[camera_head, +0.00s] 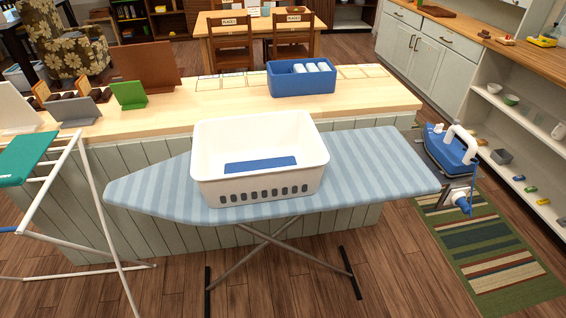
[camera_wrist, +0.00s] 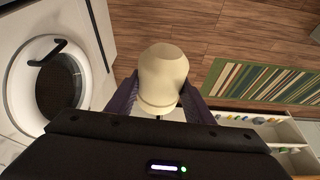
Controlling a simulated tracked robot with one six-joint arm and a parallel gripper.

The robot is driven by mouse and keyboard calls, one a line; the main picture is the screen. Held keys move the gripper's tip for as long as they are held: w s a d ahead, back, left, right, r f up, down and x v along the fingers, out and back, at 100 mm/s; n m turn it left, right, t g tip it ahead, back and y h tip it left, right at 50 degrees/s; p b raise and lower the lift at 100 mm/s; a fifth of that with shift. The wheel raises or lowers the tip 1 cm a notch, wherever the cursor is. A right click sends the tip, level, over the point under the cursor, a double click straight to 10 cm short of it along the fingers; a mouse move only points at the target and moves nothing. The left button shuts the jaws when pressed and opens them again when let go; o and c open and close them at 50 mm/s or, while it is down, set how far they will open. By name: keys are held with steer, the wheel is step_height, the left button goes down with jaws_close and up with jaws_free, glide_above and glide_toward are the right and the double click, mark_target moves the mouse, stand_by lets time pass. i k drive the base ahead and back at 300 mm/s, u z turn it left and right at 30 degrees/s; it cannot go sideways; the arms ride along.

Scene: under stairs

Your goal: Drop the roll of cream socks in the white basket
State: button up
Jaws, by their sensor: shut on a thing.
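The white basket (camera_head: 213,163) stands upright on the blue striped ironing board (camera_head: 375,165) in the head view. Its top is open, and a flat blue patch (camera_head: 260,164) shows inside on its floor. The roll of cream socks (camera_wrist: 163,72) is in the wrist view, between the two dark fingers of my gripper (camera_wrist: 159,97). My gripper is shut on the roll, which hangs over the wooden floor. Neither my gripper nor the roll shows in the head view, and the basket is not in the wrist view.
An iron (camera_head: 447,146) sits at the board's right end. A blue bin (camera_head: 302,84) with white rolls stands on the counter behind. A white drying rack (camera_head: 95,190) is at left. The wrist view shows a round-doored washer (camera_wrist: 50,80) and a striped rug (camera_wrist: 262,80).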

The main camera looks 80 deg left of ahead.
mark_target(262, 158)
steer(key=z, duration=1.3)
steer(key=i, duration=0.1)
steer(key=u, duration=3.1)
